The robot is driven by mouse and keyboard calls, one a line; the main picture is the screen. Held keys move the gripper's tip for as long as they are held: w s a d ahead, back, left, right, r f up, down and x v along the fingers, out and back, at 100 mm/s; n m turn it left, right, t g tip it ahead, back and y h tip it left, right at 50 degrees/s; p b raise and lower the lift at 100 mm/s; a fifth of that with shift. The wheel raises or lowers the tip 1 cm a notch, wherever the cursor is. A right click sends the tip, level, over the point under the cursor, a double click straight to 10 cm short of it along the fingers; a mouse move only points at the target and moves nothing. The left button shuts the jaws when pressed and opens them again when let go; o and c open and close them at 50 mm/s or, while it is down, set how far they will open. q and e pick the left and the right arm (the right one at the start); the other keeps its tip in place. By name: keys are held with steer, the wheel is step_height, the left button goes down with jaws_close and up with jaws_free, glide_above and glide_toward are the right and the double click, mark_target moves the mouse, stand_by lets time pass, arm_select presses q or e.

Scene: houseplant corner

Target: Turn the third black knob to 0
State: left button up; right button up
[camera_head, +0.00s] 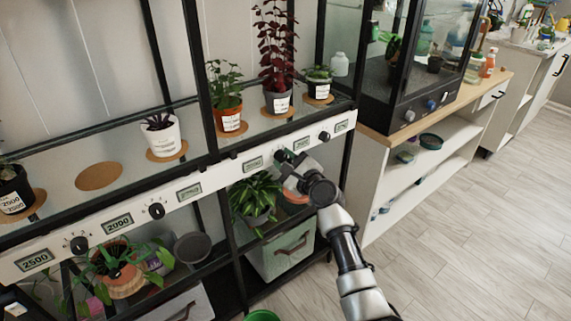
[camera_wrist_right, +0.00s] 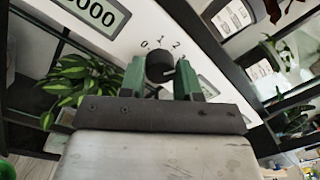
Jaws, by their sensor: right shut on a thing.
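A black knob (camera_wrist_right: 160,66) on the white shelf panel shows in the right wrist view, with marks 0, 1 and 2 printed around it. My right gripper (camera_wrist_right: 163,78) has its two green fingers on either side of this knob, shut on it. A small pale line shows on the knob's lower right, but I cannot tell its exact setting. In the head view my right gripper (camera_head: 283,160) is at the panel and hides the knob. Other black knobs are the leftmost one (camera_head: 79,245), the second one (camera_head: 156,210) and the rightmost one (camera_head: 324,136). My left gripper is not in view.
Small displays sit along the panel, one reading 2000 (camera_head: 118,221) and one 2500 (camera_head: 35,260). Potted plants stand on the shelf above, including a red-leaved one (camera_head: 277,50). Floor at right is clear.

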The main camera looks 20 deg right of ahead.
steer(key=n+b, duration=0.2)
steer(key=n, duration=0.4)
steer(key=shift+f+n+y, duration=0.15)
steer(key=shift+n+y, duration=0.25)
steer(key=n+b, duration=0.3)
steer(key=n, duration=0.4)
steer(key=shift+n, duration=0.3)
steer(key=n, duration=0.3)
steer(key=shift+d, duration=0.1)
steer(key=shift+n+g, duration=0.3)
steer(key=shift+n, duration=0.5)
steer(key=shift+n+y, duration=0.4)
steer(key=shift+n, duration=0.6)
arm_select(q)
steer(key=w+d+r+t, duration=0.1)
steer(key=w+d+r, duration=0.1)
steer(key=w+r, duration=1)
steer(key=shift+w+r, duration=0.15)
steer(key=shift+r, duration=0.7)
arm_select(e)
steer(key=shift+n, duration=0.7)
